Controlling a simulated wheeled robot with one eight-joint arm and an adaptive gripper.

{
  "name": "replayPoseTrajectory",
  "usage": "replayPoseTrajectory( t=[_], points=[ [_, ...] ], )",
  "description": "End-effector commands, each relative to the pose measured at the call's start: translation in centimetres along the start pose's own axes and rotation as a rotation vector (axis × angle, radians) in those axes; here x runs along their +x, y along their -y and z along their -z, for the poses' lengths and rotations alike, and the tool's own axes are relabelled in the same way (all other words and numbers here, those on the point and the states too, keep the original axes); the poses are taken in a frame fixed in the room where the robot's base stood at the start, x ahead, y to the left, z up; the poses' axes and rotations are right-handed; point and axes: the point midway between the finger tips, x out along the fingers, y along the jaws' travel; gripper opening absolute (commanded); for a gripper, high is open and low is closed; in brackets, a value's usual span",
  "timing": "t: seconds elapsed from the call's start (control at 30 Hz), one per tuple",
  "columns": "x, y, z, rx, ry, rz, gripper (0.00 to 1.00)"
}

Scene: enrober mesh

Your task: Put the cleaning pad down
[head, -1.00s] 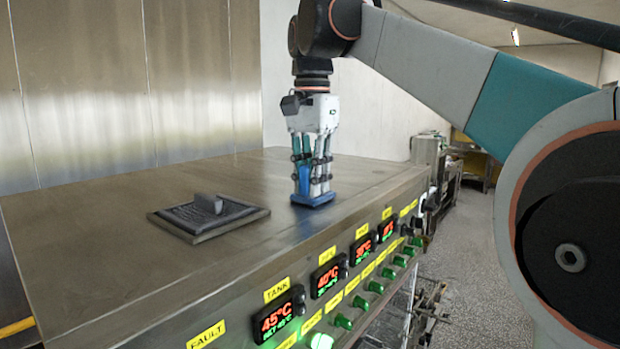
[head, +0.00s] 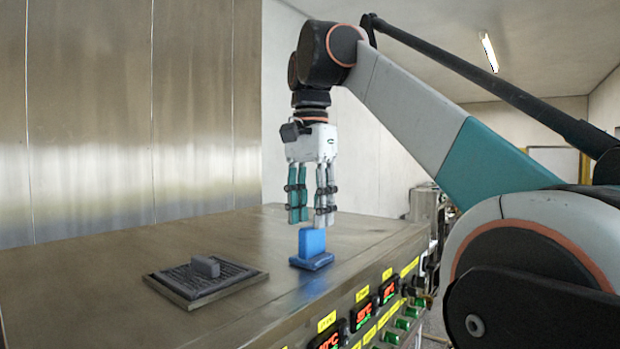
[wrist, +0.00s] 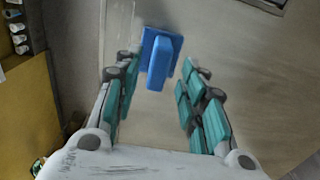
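The blue cleaning pad (head: 312,249), a flat base with an upright block handle, stands on the steel machine top near its front edge. It also shows in the wrist view (wrist: 158,62), beyond and between the fingers. My gripper (head: 312,222) is open and empty, its fingertips a little above the pad's handle. In the wrist view my gripper (wrist: 156,90) has its teal-padded fingers spread wide, with no contact on the pad visible.
A dark mesh plate (head: 206,276) with a small grey block on it lies on the machine top (head: 110,265) to the left of the pad. Displays (head: 362,312) and green buttons line the machine's front. The top between plate and pad is clear.

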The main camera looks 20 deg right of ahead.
Motion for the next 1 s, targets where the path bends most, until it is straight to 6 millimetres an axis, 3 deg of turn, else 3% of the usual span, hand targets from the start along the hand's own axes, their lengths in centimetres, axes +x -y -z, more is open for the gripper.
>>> replayPoseTrajectory(
  t=[0.2, 0.4, 1.0],
  points=[
    [-3.5, 0.1, 0.0, 0.000, 0.000, 0.000, 0.38],
    [-5.7, 0.0, 0.0, 0.000, 0.000, 0.000, 0.38],
    [-6.4, 0.0, 0.0, 0.000, 0.000, 0.000, 0.38]
  ],
)
